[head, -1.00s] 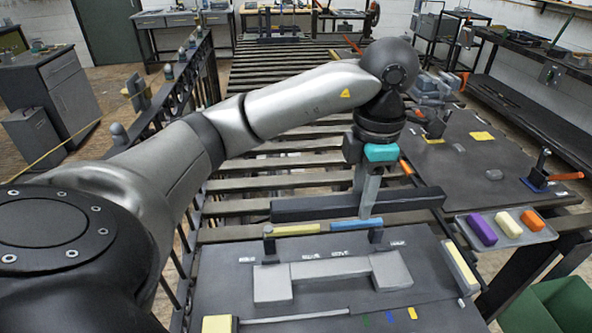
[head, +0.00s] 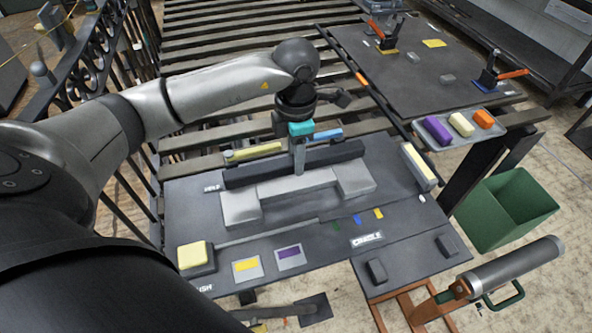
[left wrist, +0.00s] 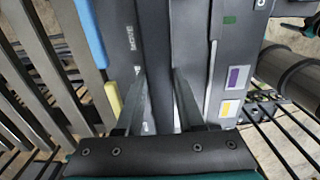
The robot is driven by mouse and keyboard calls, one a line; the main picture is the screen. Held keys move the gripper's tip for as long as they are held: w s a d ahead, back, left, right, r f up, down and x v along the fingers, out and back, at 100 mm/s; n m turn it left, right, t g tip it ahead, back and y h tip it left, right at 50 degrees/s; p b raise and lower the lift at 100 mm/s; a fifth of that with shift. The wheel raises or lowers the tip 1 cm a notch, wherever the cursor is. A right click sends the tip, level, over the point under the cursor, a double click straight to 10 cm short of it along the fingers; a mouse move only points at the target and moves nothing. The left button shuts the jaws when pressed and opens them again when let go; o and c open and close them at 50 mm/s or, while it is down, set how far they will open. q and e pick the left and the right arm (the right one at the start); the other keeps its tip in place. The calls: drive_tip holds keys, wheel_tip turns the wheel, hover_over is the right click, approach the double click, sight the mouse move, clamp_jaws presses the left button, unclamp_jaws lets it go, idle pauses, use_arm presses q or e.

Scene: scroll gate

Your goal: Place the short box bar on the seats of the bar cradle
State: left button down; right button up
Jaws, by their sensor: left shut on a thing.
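My left gripper (head: 299,172) is shut on a long dark bar (head: 335,155), about at its middle. The bar lies level across the picture, just behind or above a grey piece (head: 297,188) with a block at each end; I cannot tell whether they touch. In the left wrist view the dark bar (left wrist: 156,40) runs up between my two fingers (left wrist: 160,85). The CRADLE label (head: 367,240) is on the dark bench at lower right. Two dark blocks, a left one (head: 377,270) and a right one (head: 447,245), stand apart near it, with nothing on them. My right gripper is not seen.
A yellow strip (head: 252,152) and a blue strip (head: 328,134) lie behind the bar. A yellow-topped block (head: 418,165) stands at the bench's right edge. A grey cylinder (head: 515,264), a green bin (head: 507,210) and a tray of coloured blocks (head: 446,144) are at right.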

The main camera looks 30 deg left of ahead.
sight(296, 181)
use_arm(q)
drive_tip(key=shift+f, duration=2.2)
drive_tip(key=shift+f+b, duration=0.1)
drive_tip(key=shift+b, duration=0.2)
drive_tip(key=c, duration=1)
unclamp_jaws()
drive_tip(key=shift+f, duration=0.15)
drive_tip(key=o, duration=0.5)
wheel_tip(296, 181, up, 12)
drive_tip(key=shift+r+p, duration=0.2)
drive_tip(key=shift+p, duration=0.3)
